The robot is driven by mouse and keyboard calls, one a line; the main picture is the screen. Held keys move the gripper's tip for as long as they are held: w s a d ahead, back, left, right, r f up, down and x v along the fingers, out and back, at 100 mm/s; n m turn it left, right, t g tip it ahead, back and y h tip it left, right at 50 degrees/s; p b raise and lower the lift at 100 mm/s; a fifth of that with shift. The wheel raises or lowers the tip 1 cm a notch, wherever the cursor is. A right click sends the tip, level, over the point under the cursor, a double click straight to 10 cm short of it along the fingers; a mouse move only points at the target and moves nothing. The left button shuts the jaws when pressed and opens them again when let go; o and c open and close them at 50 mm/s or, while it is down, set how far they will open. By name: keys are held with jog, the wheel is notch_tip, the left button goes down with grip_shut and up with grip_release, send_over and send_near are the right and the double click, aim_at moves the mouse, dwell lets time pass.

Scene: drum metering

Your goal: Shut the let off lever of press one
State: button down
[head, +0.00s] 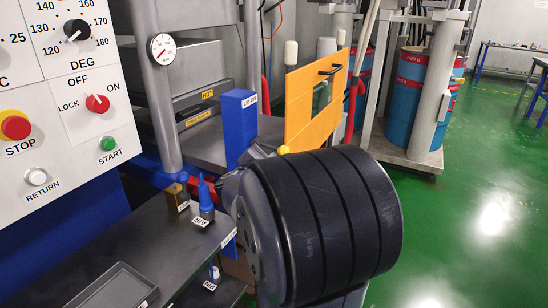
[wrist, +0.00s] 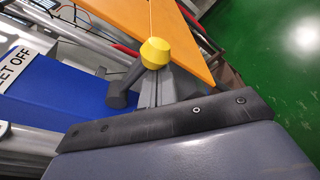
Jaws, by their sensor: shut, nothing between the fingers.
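The let off lever has a yellow knob (wrist: 155,53) on a short dark grey arm (wrist: 128,82). It stands beside a blue box labelled LET OFF (wrist: 50,95) in the wrist view. In the head view the yellow knob (head: 284,150) shows just above my black arm link, right of the blue box (head: 238,125). My gripper (wrist: 158,80) is shut and empty. Its grey fingers reach up to just below the knob in the wrist view; I cannot tell whether they touch it. In the head view my arm hides most of the gripper and the lever arm.
An orange panel (head: 312,105) with a black handle stands close behind the knob. A control panel (head: 65,85) and a dark shelf (head: 165,245) with small labelled items lie at left. Blue drums (head: 408,95) stand behind. Green floor (head: 465,220) is clear at right.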

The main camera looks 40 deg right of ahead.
jog(key=shift+s+r+n+g+p, duration=0.1)
jog(key=shift+r+n+g+p, duration=0.2)
jog(key=shift+r+n+p, duration=1.35)
jog(key=r+n+g+p, duration=0.1)
jog(key=n+p, duration=0.1)
jog(key=p, duration=0.3)
jog(key=w+r+n+g+h+p, duration=0.1)
jog(key=n+p, duration=0.2)
jog(key=p, duration=0.2)
jog(key=w+a+r+n+g+p, duration=0.1)
jog(key=r+n+p, duration=0.1)
jog(key=p, duration=0.3)
jog(key=shift+w+r+h, duration=0.1)
jog(key=shift+w+h, duration=0.1)
jog(key=shift+h, duration=0.1)
jog(key=shift+w+p, duration=0.1)
jog(key=shift+p, duration=0.2)
